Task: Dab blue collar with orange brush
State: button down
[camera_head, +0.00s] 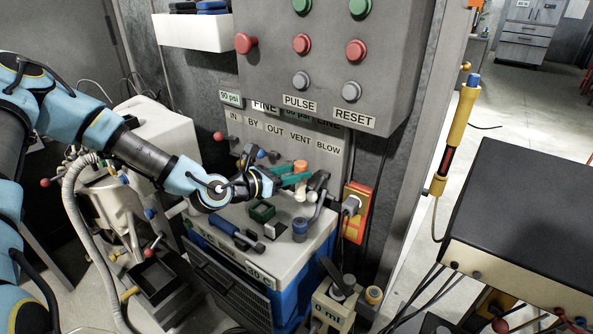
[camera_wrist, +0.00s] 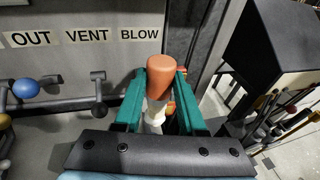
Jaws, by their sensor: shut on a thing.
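My gripper (camera_head: 291,178) has green fingers and is shut on the orange brush (camera_head: 300,166), above the top of the blue-and-white machine. In the wrist view the brush (camera_wrist: 161,77) stands upright between the fingers, its orange end up and a pale part below; its lower tip is hidden. A short blue round piece (camera_head: 300,226), which looks like the blue collar, sits on the machine top below and apart from my gripper. I cannot confirm that it is the collar.
A panel of red, green and grey buttons (camera_head: 300,80) hangs behind. Valve levers (camera_wrist: 98,88) and a blue knob (camera_wrist: 25,88) stand left of my gripper. A green open box (camera_head: 262,211) and a blue-handled tool (camera_head: 235,234) lie on the machine top. A black-topped cabinet (camera_head: 530,215) is at right.

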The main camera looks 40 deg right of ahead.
notch_tip(320, 180, down, 8)
jog(key=b, duration=0.5)
jog(key=shift+b, duration=0.4)
jog(key=shift+f+b, duration=0.3)
jog(key=shift+f, duration=0.2)
dwell(1.1)
jog(key=shift+a, duration=0.1)
dwell(0.4)
